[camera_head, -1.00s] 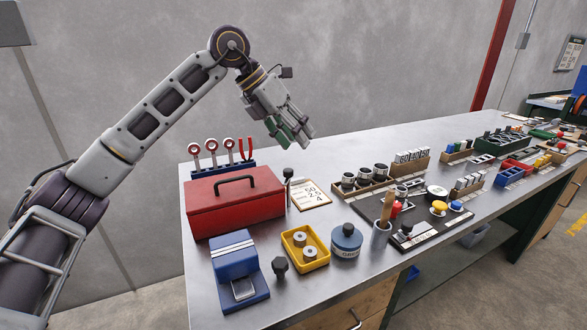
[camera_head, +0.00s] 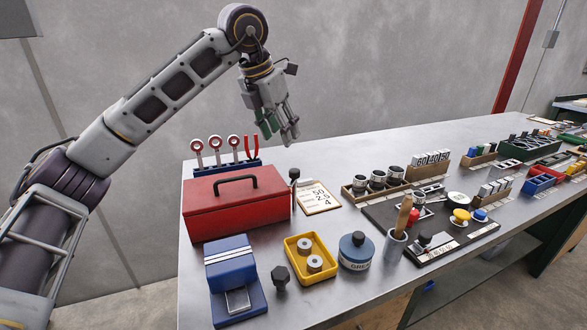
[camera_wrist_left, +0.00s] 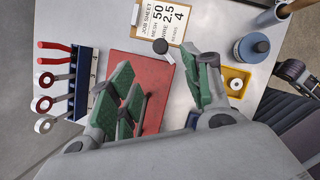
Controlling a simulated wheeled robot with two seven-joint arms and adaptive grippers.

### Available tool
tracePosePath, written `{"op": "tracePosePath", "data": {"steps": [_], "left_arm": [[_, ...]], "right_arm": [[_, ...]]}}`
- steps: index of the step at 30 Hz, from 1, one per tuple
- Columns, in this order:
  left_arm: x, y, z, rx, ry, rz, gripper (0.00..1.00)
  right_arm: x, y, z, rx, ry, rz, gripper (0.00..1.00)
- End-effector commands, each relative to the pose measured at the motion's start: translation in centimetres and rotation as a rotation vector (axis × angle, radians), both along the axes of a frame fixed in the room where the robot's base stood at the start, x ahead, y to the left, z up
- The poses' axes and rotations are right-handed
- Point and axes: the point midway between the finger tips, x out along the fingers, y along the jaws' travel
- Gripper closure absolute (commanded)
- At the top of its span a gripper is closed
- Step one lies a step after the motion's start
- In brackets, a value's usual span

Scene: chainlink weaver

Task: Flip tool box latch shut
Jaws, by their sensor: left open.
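The red tool box (camera_head: 240,218) sits at the left end of the bench, lid down, with a black handle (camera_head: 222,181) on top. I cannot make out its latch in either view. My left gripper (camera_head: 278,132) is open and empty, raised above the bench near the box's back right side, apart from it. In the left wrist view my left gripper (camera_wrist_left: 165,98) has its green-padded fingers spread above the red tool box (camera_wrist_left: 150,68), partly hiding it. My right gripper is out of view.
A tool rack (camera_head: 227,168) stands behind the box. A job sheet clipboard (camera_head: 316,197) lies to its right. A blue device (camera_head: 232,265), a black knob (camera_head: 281,275), a yellow tray (camera_head: 309,279) and a blue grease pot (camera_head: 356,250) stand in front. The bench behind the clipboard is clear.

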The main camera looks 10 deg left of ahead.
Motion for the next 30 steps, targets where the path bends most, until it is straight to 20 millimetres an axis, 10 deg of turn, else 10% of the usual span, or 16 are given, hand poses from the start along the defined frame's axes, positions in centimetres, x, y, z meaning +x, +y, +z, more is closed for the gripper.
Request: {"op": "tracePosePath", "data": {"steps": [30], "left_arm": [[4.0, -2.2, -11.2, 0.0, 0.0, -0.001, 0.51]], "right_arm": [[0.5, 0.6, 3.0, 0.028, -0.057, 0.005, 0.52]]}}
